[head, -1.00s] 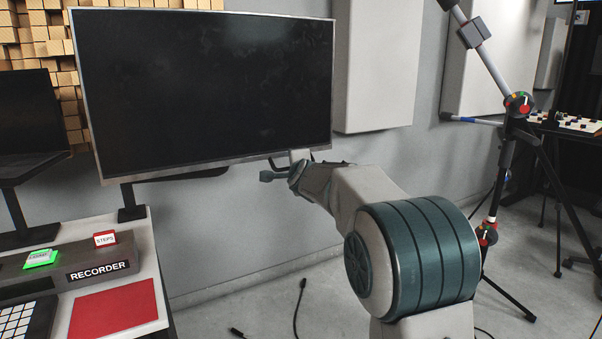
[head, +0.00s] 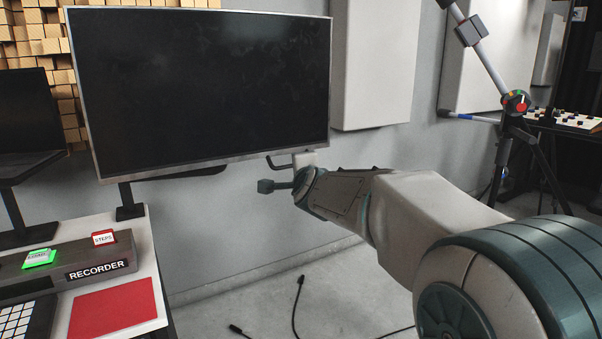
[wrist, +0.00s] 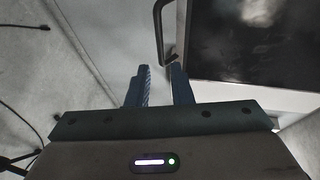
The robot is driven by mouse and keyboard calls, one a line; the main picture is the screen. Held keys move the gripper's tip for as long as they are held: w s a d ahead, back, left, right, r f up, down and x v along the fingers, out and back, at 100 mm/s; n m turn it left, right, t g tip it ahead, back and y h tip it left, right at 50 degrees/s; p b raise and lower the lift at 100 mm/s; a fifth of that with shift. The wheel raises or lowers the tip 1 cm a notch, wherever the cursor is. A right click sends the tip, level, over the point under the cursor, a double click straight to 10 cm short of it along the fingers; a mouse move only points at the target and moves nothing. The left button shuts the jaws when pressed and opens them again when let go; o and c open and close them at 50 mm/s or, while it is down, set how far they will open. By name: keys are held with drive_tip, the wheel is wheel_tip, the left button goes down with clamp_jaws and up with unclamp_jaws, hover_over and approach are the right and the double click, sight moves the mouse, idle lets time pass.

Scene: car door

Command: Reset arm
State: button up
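My gripper (head: 268,186) is at the end of my pale grey and teal arm, below the lower right part of the large dark screen in the head view. In the wrist view its two dark blue fingers (wrist: 161,75) stand apart with an empty gap between them. A dark curved bar (wrist: 158,30) shows just beyond the fingertips, beside the dark panel's edge; I cannot tell whether a finger touches it. A similar dark bar (head: 279,163) shows just above my gripper in the head view. No car door can be made out.
The large screen (head: 200,90) fills the upper left. A desk with a recorder (head: 75,268) and a red pad (head: 113,308) stands at lower left. A tripod stand (head: 505,150) is at right. Cables (head: 298,310) lie on the floor. Wall panels (head: 372,65) hang behind.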

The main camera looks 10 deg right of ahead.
drive_tip(key=s+d+r+n+g+p, duration=0.2)
drive_tip(key=s+r+n+g+p, duration=0.2)
drive_tip(key=s+p, duration=0.7)
drive_tip(key=s+d+r+n+g+p, duration=0.2)
drive_tip(key=s+r+n+g+p, duration=0.2)
drive_tip(key=s+n+p, duration=0.3)
drive_tip(key=s+d+r+n+g+p, duration=0.2)
drive_tip(key=s+r+n+g+p, duration=0.2)
drive_tip(key=s+p, duration=1.1)
drive_tip(key=shift+s+n+g+h+p, duration=0.35)
drive_tip(key=shift+s+n+g, duration=0.25)
drive_tip(key=shift+s, duration=0.65)
